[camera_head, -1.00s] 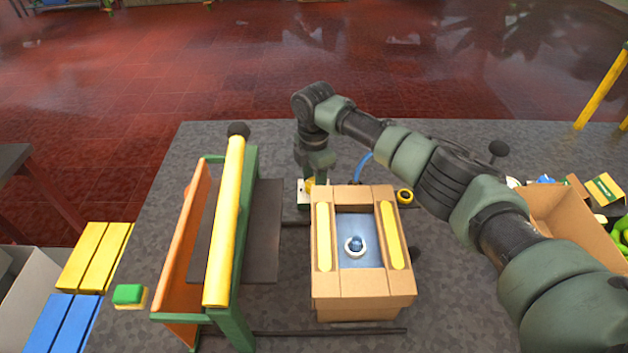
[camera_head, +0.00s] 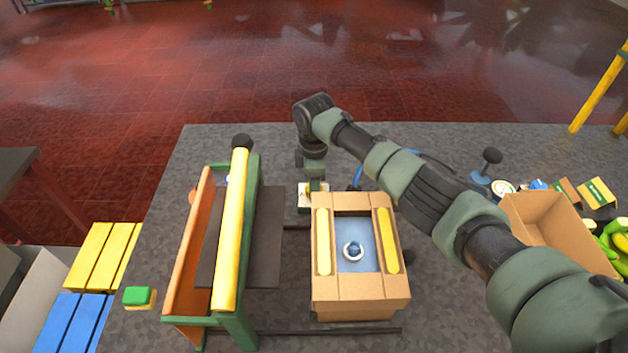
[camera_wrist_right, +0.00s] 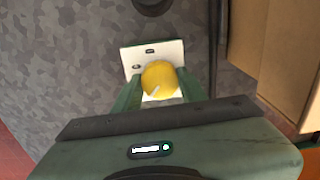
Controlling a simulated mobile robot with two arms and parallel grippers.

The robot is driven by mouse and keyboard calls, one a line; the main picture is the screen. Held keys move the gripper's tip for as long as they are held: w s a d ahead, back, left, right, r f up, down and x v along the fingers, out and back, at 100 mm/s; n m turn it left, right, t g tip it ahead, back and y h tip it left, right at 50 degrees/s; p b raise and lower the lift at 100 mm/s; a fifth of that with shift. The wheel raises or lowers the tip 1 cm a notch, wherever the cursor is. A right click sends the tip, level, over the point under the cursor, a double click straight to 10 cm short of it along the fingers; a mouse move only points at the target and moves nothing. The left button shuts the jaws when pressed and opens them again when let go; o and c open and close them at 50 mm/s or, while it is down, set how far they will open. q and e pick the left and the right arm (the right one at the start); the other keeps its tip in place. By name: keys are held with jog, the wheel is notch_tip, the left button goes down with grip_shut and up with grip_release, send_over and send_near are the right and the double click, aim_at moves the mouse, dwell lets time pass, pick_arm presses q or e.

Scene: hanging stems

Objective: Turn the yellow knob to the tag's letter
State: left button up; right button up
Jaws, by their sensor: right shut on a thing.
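The yellow knob (camera_wrist_right: 160,78) is on a white plate (camera_wrist_right: 143,57) in the right wrist view, with a pale pointer line on its face toward the lower side. My right gripper (camera_wrist_right: 158,86) has its two green fingers on either side of the knob and is shut on it. Small dark marks on the plate are too small to read. In the head view the right gripper (camera_head: 314,187) reaches down at the plate, just behind the cardboard box, and hides most of the knob. I cannot make out a tag with a letter. My left gripper is not in view.
The cardboard box (camera_head: 360,289) with yellow strips stands close in front of the right gripper. A green and orange rack with a yellow bar (camera_head: 232,230) stands to the left. An open carton (camera_head: 548,225) is at the right. The table's back left is clear.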

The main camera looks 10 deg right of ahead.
jog(key=m+p, duration=0.1)
jog(key=m, duration=0.1)
jog(key=m+p, duration=0.1)
jog(key=shift+r+m, duration=0.2)
jog(key=shift+m, duration=0.2)
jog(key=m+p, duration=0.1)
jog(key=m, duration=0.2)
jog(key=shift+m+p, duration=0.3)
jog(key=shift+p, duration=0.05)
jog(key=m+p, duration=0.1)
jog(key=m, duration=0.2)
jog(key=shift+f+m+p, duration=0.1)
jog(key=shift+m+p, duration=0.5)
jog(key=shift+m, duration=1.2)
jog(key=o, duration=1.4)
jog(key=shift+c, duration=0.2)
